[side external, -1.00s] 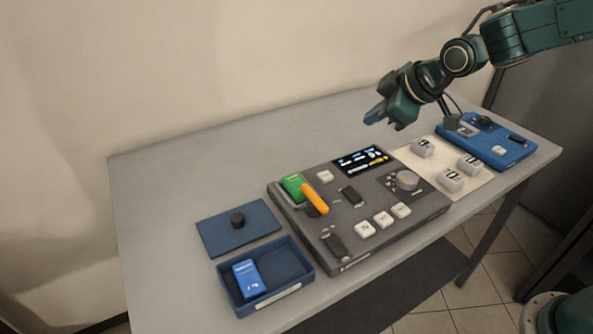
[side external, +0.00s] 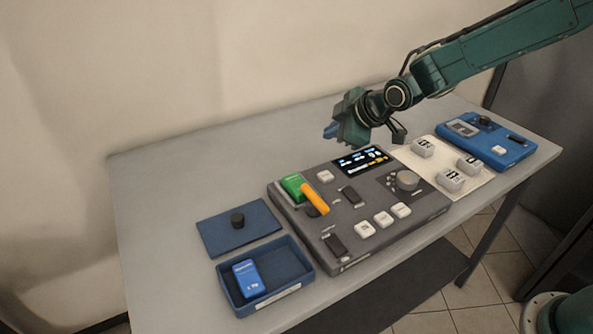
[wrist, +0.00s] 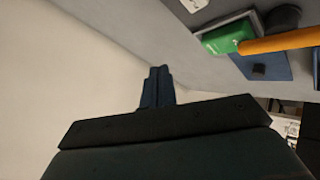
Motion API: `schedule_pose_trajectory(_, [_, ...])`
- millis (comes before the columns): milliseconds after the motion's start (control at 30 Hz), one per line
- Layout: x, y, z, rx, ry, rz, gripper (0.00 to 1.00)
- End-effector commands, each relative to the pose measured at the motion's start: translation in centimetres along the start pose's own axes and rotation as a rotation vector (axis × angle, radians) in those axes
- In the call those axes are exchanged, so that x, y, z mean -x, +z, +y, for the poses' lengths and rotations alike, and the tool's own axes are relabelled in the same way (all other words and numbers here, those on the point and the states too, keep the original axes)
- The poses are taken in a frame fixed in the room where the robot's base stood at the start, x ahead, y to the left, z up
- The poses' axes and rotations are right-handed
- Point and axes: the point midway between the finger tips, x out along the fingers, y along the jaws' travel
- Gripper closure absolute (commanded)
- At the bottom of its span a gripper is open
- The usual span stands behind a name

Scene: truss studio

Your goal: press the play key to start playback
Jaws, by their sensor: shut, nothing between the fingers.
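A dark grey console (side external: 340,221) lies on the table. Three white keys stand in a row near its front edge: a left one (side external: 365,230), a middle one (side external: 383,219) and a right one (side external: 402,210). Another white key (side external: 325,176) sits near its back edge. Their markings are too small to read, so I cannot tell which is the play key. My gripper (side external: 331,131) is shut and empty, in the air above and behind the console's screen (side external: 361,161). In the wrist view its fingertips (wrist: 158,77) are together and touch nothing.
On the console are a green cartridge (side external: 291,187), an orange lever (side external: 315,200) and a round knob (side external: 407,180). A blue open box (side external: 308,271) holding a blue cartridge (side external: 247,278) and a blue lid (side external: 217,239) lie left.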

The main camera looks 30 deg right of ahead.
Motion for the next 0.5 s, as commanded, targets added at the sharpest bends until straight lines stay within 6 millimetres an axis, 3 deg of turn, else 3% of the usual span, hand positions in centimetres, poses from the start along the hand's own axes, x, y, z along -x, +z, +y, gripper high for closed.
schedule_pose_trajectory(500, [-1.2,0.9,-0.9,-0.002,-0.001,-0.002,1.00])
